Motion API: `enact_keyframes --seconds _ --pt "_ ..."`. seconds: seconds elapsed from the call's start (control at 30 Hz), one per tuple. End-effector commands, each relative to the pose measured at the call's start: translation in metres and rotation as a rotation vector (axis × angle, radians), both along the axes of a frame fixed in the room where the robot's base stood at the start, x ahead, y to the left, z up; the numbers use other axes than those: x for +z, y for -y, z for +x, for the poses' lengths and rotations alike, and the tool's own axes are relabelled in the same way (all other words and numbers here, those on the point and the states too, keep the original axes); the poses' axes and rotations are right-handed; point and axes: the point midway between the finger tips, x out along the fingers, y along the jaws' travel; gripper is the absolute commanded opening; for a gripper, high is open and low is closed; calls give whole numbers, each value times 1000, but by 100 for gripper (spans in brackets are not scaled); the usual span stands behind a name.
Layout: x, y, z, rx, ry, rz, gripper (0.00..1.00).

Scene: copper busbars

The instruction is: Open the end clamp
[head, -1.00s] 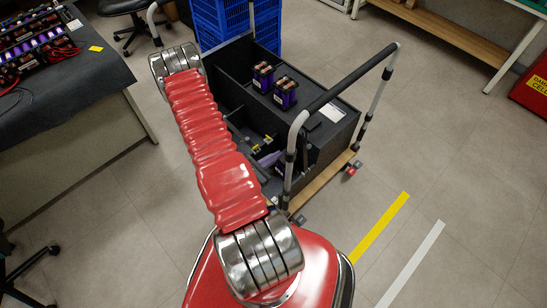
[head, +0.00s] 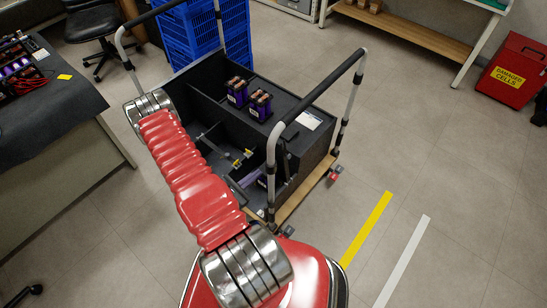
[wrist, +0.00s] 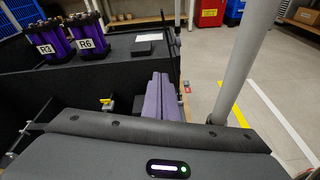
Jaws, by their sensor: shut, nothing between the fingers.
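Small yellow-handled clamp parts (head: 248,153) show inside the open front compartment of the black cart (head: 310,150). One yellow handle (wrist: 105,101) shows in the wrist view, just beyond a dark casing. I cannot tell which is the end clamp or whether it is open. The dark casing of my gripper (wrist: 100,150), with a lit status light, fills the bottom of the wrist view. Its fingers are hidden, and nothing held shows. In the head view my red arm reaches toward the cart's left side, with its far end out of sight.
Purple cell packs R3 (wrist: 52,42) and R6 (wrist: 90,38) stand on the cart's top. Purple blocks (wrist: 160,97) lie in the compartment. A pale upright post (wrist: 240,65) rises close at right. Blue crates (head: 190,30) stand behind.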

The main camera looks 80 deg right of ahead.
Motion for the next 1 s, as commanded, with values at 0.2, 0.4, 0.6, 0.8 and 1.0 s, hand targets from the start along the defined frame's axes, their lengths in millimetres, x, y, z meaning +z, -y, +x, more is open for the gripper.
enact_keyframes --seconds 0.2,0.4,0.6,0.8,1.0 --pt "-27 24 15 -124 197 -236 0" --pt "-37 43 30 -243 437 -509 0" --pt "-29 57 43 -330 672 -766 0" --pt "-20 57 44 -355 794 -893 0" --pt "-19 57 44 -356 820 -908 0"
